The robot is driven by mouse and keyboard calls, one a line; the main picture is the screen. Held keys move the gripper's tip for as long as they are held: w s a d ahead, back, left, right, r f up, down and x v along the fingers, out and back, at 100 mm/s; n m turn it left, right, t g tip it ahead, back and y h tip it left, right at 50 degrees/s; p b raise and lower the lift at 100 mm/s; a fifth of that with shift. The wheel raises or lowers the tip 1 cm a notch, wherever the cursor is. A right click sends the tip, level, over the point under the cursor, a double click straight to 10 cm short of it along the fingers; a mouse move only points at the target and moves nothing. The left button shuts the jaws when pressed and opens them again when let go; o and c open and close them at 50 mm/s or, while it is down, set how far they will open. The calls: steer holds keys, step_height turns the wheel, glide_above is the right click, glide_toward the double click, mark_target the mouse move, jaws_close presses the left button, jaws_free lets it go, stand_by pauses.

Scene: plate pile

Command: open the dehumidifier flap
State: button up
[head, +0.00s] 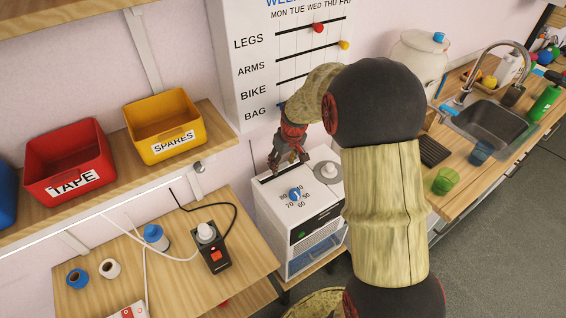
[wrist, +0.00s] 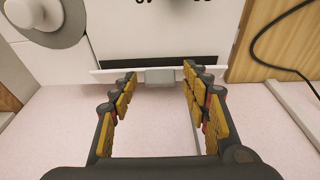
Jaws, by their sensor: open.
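The dehumidifier (head: 300,212) is a white box with a blue dial (head: 295,194) and printed numbers on top. Its flap (wrist: 108,75) shows in the wrist view as a thin white strip along the wall-side edge, with a grey tab (wrist: 160,77) at its middle. A dark slot (wrist: 160,63) runs beside the strip; I cannot tell how far the flap stands open. My gripper (head: 287,162) is above the back of the top. In the wrist view, the gripper (wrist: 160,76) is open, its fingertips on either side of the tab, with gaps visible.
A grey disc with a white knob (head: 326,171) sits on the dehumidifier top. The wall is close behind. A wooden table (head: 100,255) with a black power box (head: 211,245) and cables stands at left. A shelf (head: 215,130) holds bins. A sink counter (head: 460,190) is at right.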

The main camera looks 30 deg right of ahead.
steer(key=shift+s+r, duration=0.1)
steer(key=shift+r, duration=0.45)
steer(key=s+r, duration=0.3)
steer(key=s, duration=1)
steer(key=shift+d+r, duration=0.25)
steer(key=shift+r, duration=0.1)
